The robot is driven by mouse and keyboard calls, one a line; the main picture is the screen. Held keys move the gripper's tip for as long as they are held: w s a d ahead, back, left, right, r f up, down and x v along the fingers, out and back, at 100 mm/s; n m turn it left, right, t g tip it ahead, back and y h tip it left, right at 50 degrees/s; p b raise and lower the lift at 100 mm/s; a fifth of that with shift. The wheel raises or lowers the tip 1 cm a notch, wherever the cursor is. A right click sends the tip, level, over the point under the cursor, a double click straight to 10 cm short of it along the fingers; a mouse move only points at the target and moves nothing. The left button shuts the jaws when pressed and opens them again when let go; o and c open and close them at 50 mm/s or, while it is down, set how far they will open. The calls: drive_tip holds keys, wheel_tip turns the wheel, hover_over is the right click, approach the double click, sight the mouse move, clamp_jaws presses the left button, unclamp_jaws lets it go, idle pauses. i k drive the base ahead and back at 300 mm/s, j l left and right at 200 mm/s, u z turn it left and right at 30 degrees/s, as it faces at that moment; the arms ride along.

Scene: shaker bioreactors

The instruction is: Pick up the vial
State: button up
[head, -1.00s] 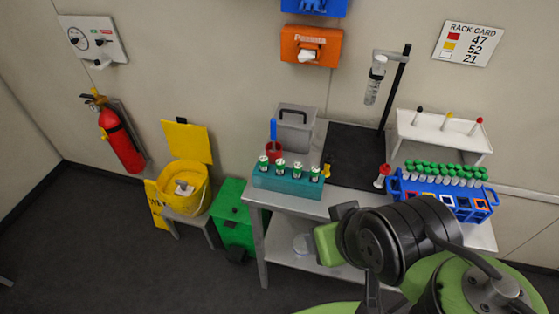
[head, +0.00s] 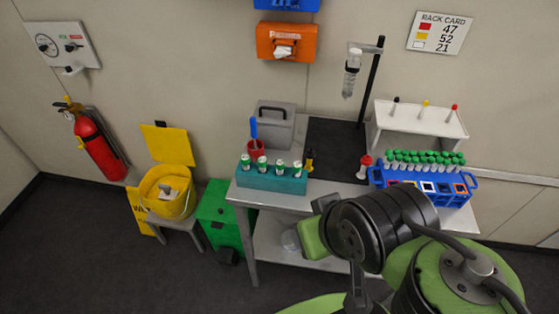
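Several white vials with green caps, one of them a vial (head: 262,166), stand upright in a teal rack (head: 270,183) at the front left of the bench. Several more green-capped tubes (head: 425,158) stand in a blue rack (head: 470,183) at the right. Which one is the task's vial I cannot tell. My arm, black and green, reaches in from the lower right in front of the bench. My gripper's fingers do not show, and no vial is seen held. My arm hides part of the bench front.
On the bench (head: 322,188) stand a red cup (head: 256,149), a grey box (head: 273,130), a dark mat (head: 333,150), a clamp stand (head: 372,85) and a white shelf (head: 420,117). A green bin (head: 214,215) and a yellow bucket (head: 166,195) stand left. Floor at lower left is clear.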

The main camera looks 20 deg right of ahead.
sight(246, 159)
drive_tip(key=z, duration=1.75)
drive_tip(key=u, duration=0.45)
drive_tip(key=j+u, duration=0.15)
drive_tip(key=u, duration=0.7)
drive_tip(key=j+u, duration=0.1)
drive_tip(key=u, duration=0.35)
drive_tip(key=i+j+u, duration=0.1)
drive_tip(key=u, duration=0.35)
drive_tip(key=i+u, duration=0.2)
drive_tip(key=u, duration=0.2)
drive_tip(key=i+u, duration=0.1)
drive_tip(key=u, duration=0.35)
drive_tip(key=i+l+u, duration=0.1)
drive_tip(key=u, duration=0.3)
drive_tip(key=i, duration=0.05)
